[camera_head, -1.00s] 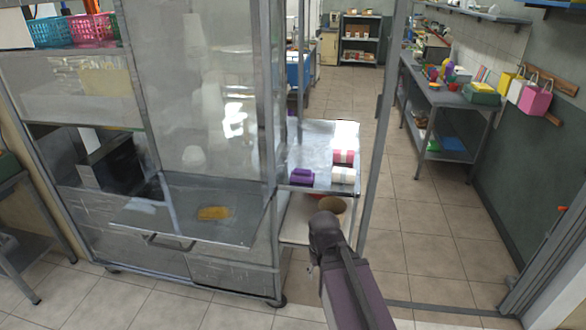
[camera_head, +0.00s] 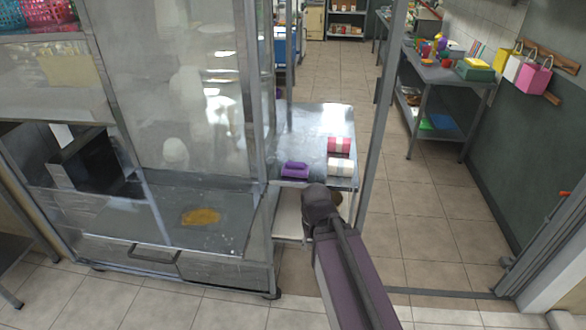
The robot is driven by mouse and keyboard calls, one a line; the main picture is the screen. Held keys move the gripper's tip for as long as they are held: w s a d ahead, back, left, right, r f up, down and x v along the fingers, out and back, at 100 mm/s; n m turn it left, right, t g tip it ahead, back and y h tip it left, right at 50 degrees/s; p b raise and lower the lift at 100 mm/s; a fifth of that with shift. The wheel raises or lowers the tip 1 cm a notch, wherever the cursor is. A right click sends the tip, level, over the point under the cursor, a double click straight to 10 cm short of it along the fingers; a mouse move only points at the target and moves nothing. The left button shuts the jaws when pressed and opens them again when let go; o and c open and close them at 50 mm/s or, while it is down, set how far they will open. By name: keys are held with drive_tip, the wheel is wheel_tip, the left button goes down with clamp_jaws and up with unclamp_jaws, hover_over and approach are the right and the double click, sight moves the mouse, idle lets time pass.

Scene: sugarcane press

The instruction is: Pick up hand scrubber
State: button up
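A small purple object (camera_head: 294,169) with a raised top lies near the front left of a metal side shelf; it looks like the hand scrubber, but it is too small to be sure. My arm reaches up from the bottom of the picture, and its dark rounded joint is just in front of the shelf's front edge, below and right of the purple object. My gripper's fingers do not show, so whether they are open or shut is hidden.
The metal shelf (camera_head: 300,130) also holds a red-and-white pack (camera_head: 339,146) and a white pack (camera_head: 340,167). A glass-sided cabinet (camera_head: 180,90) stands close on the left, with a yellow patch (camera_head: 200,217) on its tray. A grey post stands right of the shelf. Tiled floor (camera_head: 430,235) is open at right.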

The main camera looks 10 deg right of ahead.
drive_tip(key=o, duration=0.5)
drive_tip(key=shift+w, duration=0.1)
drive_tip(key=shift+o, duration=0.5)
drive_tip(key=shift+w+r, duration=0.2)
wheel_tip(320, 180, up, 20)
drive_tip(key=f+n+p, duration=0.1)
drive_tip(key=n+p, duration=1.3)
drive_tip(key=p, duration=0.6)
hover_over(296, 163)
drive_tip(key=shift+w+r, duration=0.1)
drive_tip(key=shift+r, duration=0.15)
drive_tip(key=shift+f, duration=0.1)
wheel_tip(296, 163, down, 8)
drive_tip(key=b, duration=0.8)
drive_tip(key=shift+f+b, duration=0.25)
drive_tip(key=shift+b, duration=0.15)
